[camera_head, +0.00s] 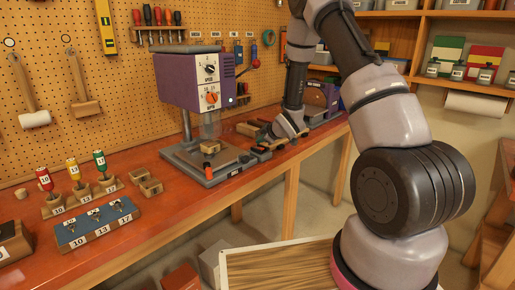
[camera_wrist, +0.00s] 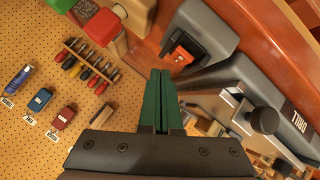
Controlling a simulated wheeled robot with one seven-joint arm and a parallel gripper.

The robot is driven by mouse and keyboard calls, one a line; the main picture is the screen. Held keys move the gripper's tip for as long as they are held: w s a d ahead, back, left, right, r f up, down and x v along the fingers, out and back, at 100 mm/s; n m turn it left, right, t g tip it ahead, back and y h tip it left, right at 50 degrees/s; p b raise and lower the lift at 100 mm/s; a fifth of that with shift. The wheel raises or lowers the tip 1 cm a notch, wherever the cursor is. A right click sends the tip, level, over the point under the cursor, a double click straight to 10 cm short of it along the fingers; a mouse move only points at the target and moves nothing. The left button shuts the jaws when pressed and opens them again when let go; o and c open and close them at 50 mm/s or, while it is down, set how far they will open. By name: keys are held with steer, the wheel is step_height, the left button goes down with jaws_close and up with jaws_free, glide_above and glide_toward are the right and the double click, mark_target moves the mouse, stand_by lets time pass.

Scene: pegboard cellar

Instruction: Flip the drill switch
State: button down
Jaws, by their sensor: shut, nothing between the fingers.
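The drill press (camera_head: 195,80) with a purple head stands on the bench in the head view. Its base carries a DRILL label, which also shows upside down in the wrist view (camera_wrist: 297,118). In the wrist view an orange-red switch (camera_wrist: 181,56) sits in a dark housing (camera_wrist: 208,32). My gripper (camera_wrist: 161,72) is shut and empty, its green fingers together and pointing towards the switch housing, just left of and below the switch in the picture. I cannot tell whether they touch it. In the head view my gripper (camera_head: 267,138) is low beside the right side of the drill base; its fingertips are small there.
A small wooden block (camera_head: 210,147) lies on the drill table. A blue block (camera_head: 95,222) with numbered keys and several coloured tools stand at the left. Shelves (camera_head: 460,14) and bench items are behind my arm.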

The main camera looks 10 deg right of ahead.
mark_target(262, 148)
steer(key=shift+s+d+r, duration=0.15)
steer(key=shift+s+r, duration=0.05)
steer(key=shift+r, duration=1.05)
steer(key=shift+s+d+r, duration=0.1)
steer(key=shift+s+r, duration=0.05)
steer(key=shift+r, duration=1.1)
